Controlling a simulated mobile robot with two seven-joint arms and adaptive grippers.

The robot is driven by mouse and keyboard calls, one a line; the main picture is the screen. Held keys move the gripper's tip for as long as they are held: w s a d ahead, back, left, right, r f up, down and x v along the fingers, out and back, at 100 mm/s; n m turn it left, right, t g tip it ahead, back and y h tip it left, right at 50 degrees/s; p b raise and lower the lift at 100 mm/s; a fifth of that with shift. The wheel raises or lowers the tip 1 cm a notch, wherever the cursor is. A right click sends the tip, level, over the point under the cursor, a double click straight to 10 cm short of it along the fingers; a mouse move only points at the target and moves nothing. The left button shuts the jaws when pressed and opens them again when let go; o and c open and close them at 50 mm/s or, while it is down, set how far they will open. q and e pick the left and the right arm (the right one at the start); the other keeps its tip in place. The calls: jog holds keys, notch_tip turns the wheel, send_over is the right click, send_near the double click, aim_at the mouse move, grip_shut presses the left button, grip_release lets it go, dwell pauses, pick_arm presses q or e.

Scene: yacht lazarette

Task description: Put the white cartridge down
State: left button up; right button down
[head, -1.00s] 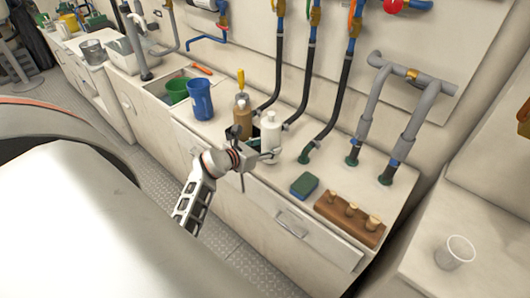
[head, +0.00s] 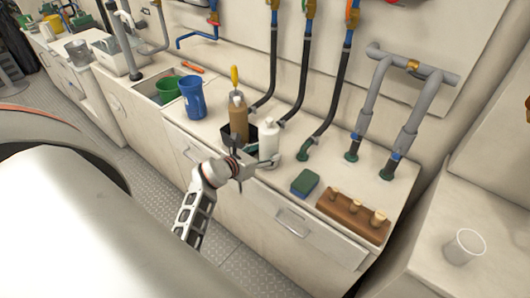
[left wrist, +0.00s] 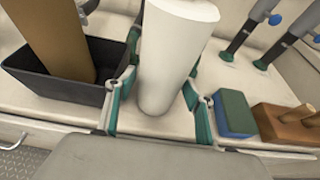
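The white cartridge (head: 268,140) stands upright on the counter, just right of the black caddy (head: 252,132). In the left wrist view the white cartridge (left wrist: 172,60) rises between the two teal-padded fingers of my left gripper (left wrist: 160,105). The fingers are spread around its lower part, with a gap visible on the left side; the right finger is very close to it. In the head view my left gripper (head: 268,164) reaches in low from the front. My right gripper is not in view.
A brown cartridge (head: 238,122) stands in the caddy on the left. A green-blue sponge (head: 305,183) and a wooden block with pegs (head: 352,214) lie to the right. Black hoses come down behind. A blue pitcher (head: 192,97) stands farther left.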

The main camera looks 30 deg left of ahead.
pick_arm(q)
jog(key=shift+r, duration=0.15)
jog(key=d+v, duration=0.1)
jog(key=v, duration=1)
jog(key=d+r+n+t+h, duration=0.3)
jog(key=d+r+n+t, duration=0.2)
jog(key=d+n, duration=0.55)
jog(key=s+d+f+n+g, duration=0.2)
jog(key=s+f+n, duration=0.2)
jog(key=f+n, duration=0.3)
jog(key=s+d+f+n+g+y, duration=0.1)
jog(key=s+d+f+n+g, duration=0.2)
jog(key=s+f+n, duration=0.2)
jog(key=s+d+f+n+g, duration=0.2)
jog(key=s+f+n, duration=0.2)
jog(key=f+n, duration=0.5)
jog(key=shift+s+d+f+n+g+p, duration=0.3)
jog(key=shift+f+n, duration=0.1)
jog(key=shift+n, duration=0.15)
